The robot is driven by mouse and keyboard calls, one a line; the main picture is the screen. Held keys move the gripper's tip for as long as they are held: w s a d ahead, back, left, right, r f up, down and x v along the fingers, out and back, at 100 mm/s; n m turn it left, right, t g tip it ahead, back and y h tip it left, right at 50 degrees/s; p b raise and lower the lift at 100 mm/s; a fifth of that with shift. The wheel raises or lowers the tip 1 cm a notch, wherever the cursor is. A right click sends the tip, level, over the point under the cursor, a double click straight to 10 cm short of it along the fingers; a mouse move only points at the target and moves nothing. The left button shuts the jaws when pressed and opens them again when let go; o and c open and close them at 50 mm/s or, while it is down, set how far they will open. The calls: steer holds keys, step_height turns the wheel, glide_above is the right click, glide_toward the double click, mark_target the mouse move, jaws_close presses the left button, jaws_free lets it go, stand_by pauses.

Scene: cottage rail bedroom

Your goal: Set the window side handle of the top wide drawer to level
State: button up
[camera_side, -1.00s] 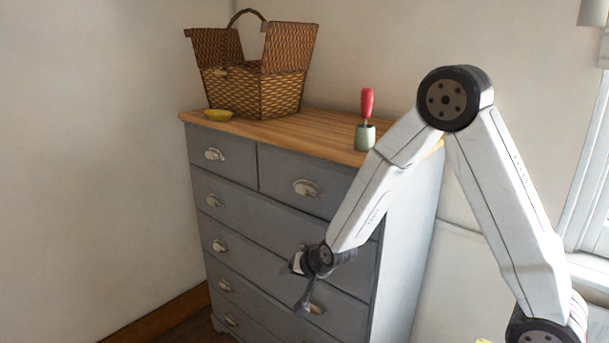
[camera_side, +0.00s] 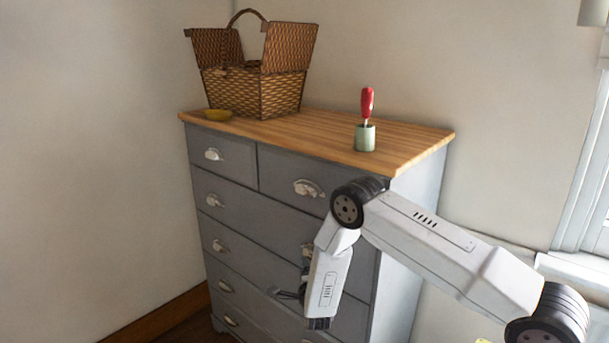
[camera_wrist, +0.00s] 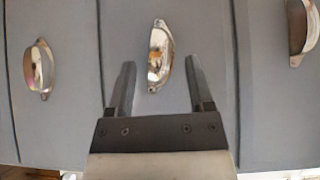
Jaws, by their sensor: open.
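The top wide drawer (camera_side: 258,214) is grey and sits below two small drawers. Its window side handle, a silver cup pull (camera_side: 306,250), is mostly hidden behind my arm in the side view. In the wrist view, turned sideways, what looks like this handle (camera_wrist: 158,55) shows at centre, slightly tilted against the drawer seams, its window end a little lower. My gripper (camera_side: 287,293) is low before the chest; in the wrist view my gripper (camera_wrist: 160,64) is open, one finger on each side of the handle. I see no contact; depth is unclear.
Other cup pulls flank it in the wrist view, one left (camera_wrist: 40,68) and one right (camera_wrist: 303,28).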

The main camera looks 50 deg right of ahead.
steer(key=shift+s+d+f+m+h, duration=0.3)
steer(key=shift+s+f+m+h, duration=0.15)
steer(key=shift+m+h, duration=0.2)
steer(key=shift+s+d+f+m+h, duration=0.3)
steer(key=shift+s+f+m+h, duration=0.15)
steer(key=shift+m+h, duration=0.15)
steer(key=x, duration=0.7)
steer(key=shift+w+d, duration=0.25)
steer(key=shift+w, duration=0.05)
jaws_close()
steer(key=shift+s+a+f+y, duration=0.1)
steer(key=shift+f+y, duration=0.1)
steer(key=shift+y, duration=0.05)
stand_by(0.5)
